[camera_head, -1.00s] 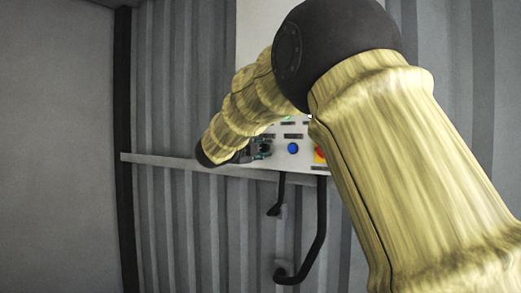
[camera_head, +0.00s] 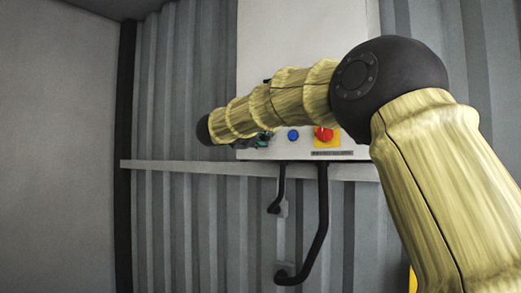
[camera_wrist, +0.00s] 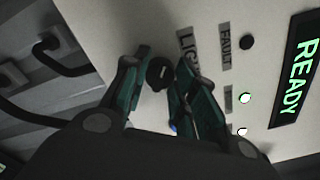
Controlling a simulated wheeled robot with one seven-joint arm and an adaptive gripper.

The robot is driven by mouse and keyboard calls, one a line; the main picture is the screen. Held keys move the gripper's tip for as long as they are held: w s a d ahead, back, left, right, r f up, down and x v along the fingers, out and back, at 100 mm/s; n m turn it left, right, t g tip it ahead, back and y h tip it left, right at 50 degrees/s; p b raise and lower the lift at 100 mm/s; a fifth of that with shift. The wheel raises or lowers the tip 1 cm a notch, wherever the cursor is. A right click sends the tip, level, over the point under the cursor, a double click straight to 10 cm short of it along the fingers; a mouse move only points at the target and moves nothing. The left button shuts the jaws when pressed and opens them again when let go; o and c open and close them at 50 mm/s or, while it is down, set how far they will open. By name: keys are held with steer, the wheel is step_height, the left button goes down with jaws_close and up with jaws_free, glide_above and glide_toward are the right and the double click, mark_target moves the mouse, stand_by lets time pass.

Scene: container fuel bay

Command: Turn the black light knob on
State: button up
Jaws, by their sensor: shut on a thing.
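The black light knob (camera_wrist: 158,76) is a dark round knob on the white panel in the wrist view, beside a partly hidden label that begins "LIG". My gripper (camera_wrist: 163,64) has its two teal fingers on either side of the knob and is shut on it. In the head view my gripper (camera_head: 263,139) is mostly hidden behind my arm, at the lower left of the white control box (camera_head: 270,40). The knob cannot be made out there.
A blue button (camera_head: 293,135) and a red knob (camera_head: 324,133) on a yellow plate sit right of my gripper. The wrist view shows a lit READY sign (camera_wrist: 300,78) and indicator lamps.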

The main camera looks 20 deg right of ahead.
steer(key=m+b, duration=0.3)
steer(key=b, duration=0.2)
steer(key=shift+d+f+m, duration=0.1)
steer(key=shift+m, duration=0.3)
steer(key=shift+m+b, duration=0.5)
steer(key=shift+b, duration=0.2)
steer(key=shift+r, duration=0.3)
steer(key=o, duration=1)
steer(key=shift+o, duration=0.2)
steer(key=shift+f, duration=0.1)
steer(key=shift+s+a, duration=0.1)
steer(key=shift+a, duration=0.1)
steer(key=v, duration=1.1)
steer(key=shift+s+a, duration=0.25)
steer(key=shift+s, duration=0.05)
